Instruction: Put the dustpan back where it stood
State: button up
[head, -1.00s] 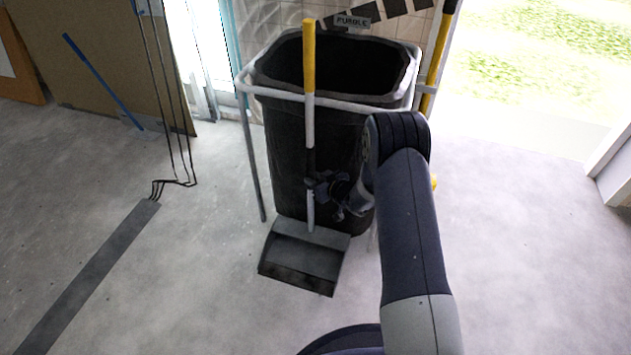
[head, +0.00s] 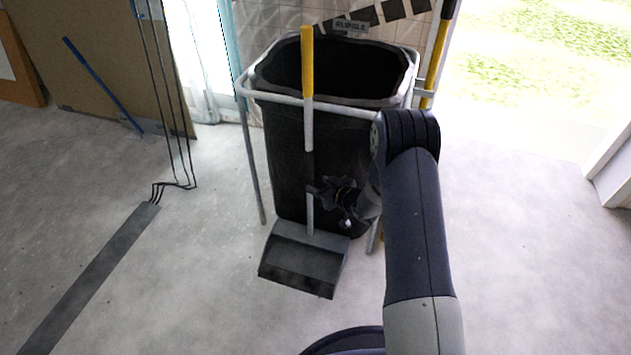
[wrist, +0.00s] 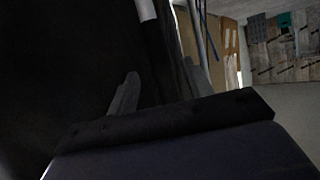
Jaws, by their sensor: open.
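The dustpan (head: 303,262) stands upright on the concrete floor in front of the black bin. Its long handle (head: 306,120) is yellow on top, white in the middle and dark below, and rises in front of the bin's rim. My gripper (head: 318,189) is open at the lower handle, just right of it in the head view. I cannot tell whether the fingers touch the handle. In the wrist view, my open fingers (wrist: 160,88) show dark, with part of the white and dark handle (wrist: 146,10) beyond them.
The black bin (head: 285,150) stands in a white tubular frame (head: 350,108) right behind the dustpan. A yellow pole (head: 430,85) leans at its right. A brown panel (head: 100,60) and a blue bar (head: 100,82) are at left.

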aim_at(311, 173)
jog(key=p+v, duration=0.2)
jog(key=v, duration=0.7)
jog(key=shift+w, duration=0.15)
jog(key=b+x, duration=0.1)
jog(key=x, duration=0.3)
jog(key=b+x, duration=0.1)
jog(key=x, duration=0.3)
jog(key=b+x, duration=0.2)
jog(key=x, duration=0.2)
jog(key=shift+a+f, duration=0.2)
jog(key=shift+f, duration=0.2)
jog(key=r, duration=0.1)
jog(key=r+p, duration=0.2)
jog(key=shift+s+r, duration=0.2)
jog(key=shift+s, duration=0.05)
jog(key=shift+r+p, duration=0.45)
jog(key=shift+r, duration=0.45)
jog(key=shift+f, duration=0.15)
